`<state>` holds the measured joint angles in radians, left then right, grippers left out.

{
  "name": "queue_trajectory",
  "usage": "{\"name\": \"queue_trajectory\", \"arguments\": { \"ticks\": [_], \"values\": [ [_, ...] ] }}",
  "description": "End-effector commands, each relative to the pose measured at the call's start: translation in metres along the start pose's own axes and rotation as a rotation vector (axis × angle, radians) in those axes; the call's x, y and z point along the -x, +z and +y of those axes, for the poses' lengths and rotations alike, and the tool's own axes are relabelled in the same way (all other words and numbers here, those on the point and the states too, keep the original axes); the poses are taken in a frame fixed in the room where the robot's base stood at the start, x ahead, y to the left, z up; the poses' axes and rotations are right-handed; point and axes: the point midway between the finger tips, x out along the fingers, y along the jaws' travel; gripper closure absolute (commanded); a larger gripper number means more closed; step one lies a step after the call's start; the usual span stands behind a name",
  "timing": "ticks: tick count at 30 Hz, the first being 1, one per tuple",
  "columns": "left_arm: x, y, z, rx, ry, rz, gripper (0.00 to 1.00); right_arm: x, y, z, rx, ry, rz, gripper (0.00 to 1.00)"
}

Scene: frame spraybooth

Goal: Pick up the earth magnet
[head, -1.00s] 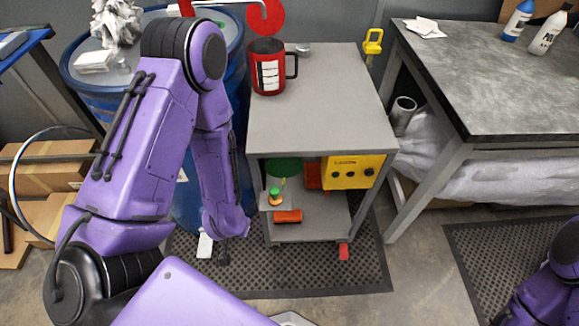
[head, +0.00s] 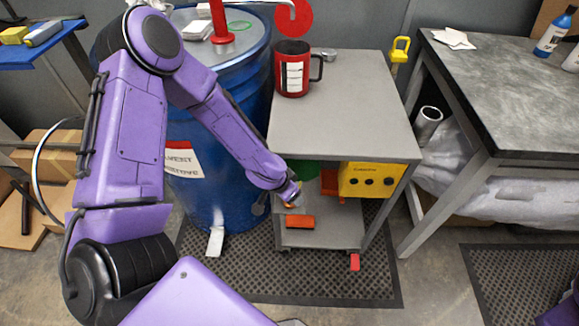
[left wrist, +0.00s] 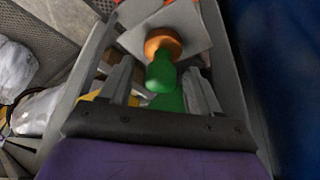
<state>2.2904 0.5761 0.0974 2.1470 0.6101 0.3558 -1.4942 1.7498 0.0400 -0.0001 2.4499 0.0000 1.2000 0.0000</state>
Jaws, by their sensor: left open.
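A small piece with a green knob and an orange disc-shaped part, which may be the earth magnet (left wrist: 161,72), stands on the cart's lower shelf. In the head view it is mostly hidden by my left gripper (head: 291,196). In the left wrist view the open fingers of my left gripper (left wrist: 158,78) are on either side of the green knob's line, with the piece at or just beyond the fingertips. I cannot tell whether they touch it. My right gripper is out of view.
The grey cart's top shelf (head: 345,125) overhangs the lower shelf (head: 325,232). A red mug (head: 292,75) stands on top. A blue drum (head: 192,110) is close on the left.

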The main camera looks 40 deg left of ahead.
Motion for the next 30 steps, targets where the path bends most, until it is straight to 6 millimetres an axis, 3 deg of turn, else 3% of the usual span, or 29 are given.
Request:
{"name": "queue_trajectory", "arguments": {
  "ticks": [7, 12, 13, 23, 30],
  "values": [
    [-0.002, 0.0, 0.0, 0.0, -0.001, 0.0, 0.41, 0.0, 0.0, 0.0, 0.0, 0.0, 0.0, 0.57],
    [-0.002, 0.0, 0.0, 0.0, -0.001, 0.0, 0.96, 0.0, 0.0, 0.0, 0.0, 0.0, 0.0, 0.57],
    [-0.002, 0.0, 0.0, 0.0, -0.001, 0.0, 1.0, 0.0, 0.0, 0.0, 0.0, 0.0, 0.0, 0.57],
    [0.002, -0.003, 0.0, -0.002, 0.0, 0.001, 1.0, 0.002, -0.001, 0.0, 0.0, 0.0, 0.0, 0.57],
    [0.037, -0.013, 0.005, -0.005, -0.001, 0.002, 1.0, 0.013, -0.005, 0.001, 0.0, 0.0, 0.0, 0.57]
  ]
}}
